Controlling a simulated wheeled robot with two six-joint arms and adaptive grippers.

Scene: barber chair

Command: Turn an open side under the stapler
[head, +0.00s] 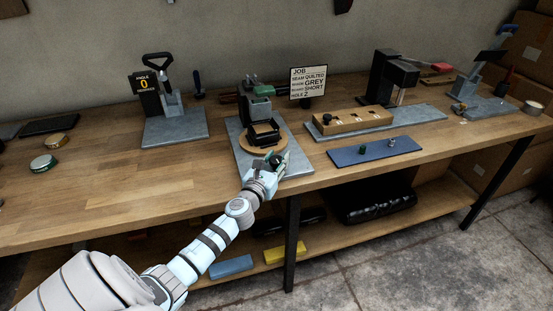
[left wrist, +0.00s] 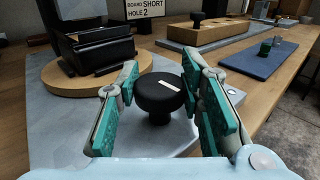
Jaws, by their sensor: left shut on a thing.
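The stapler (head: 257,106) is an upright grey machine with a green part on top, standing on a grey base plate (head: 240,154). In front of it lies a round wooden turntable (head: 250,148) bearing a black box-like piece (head: 265,132); this piece also shows in the left wrist view (left wrist: 100,55). A black knob (left wrist: 160,95) with a pale mark stands at the turntable's near side. My left gripper (head: 277,162) is shut on this knob, with its teal finger pads (left wrist: 165,105) on either side. Which side of the piece is open I cannot tell. My right gripper is not in view.
A job sign (head: 309,82) stands behind. To the right are a wooden block with holes (head: 352,122) and a blue mat (head: 374,152) with small pieces. A lever press (head: 166,100) stands to the left. The bench front left of the base plate is clear.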

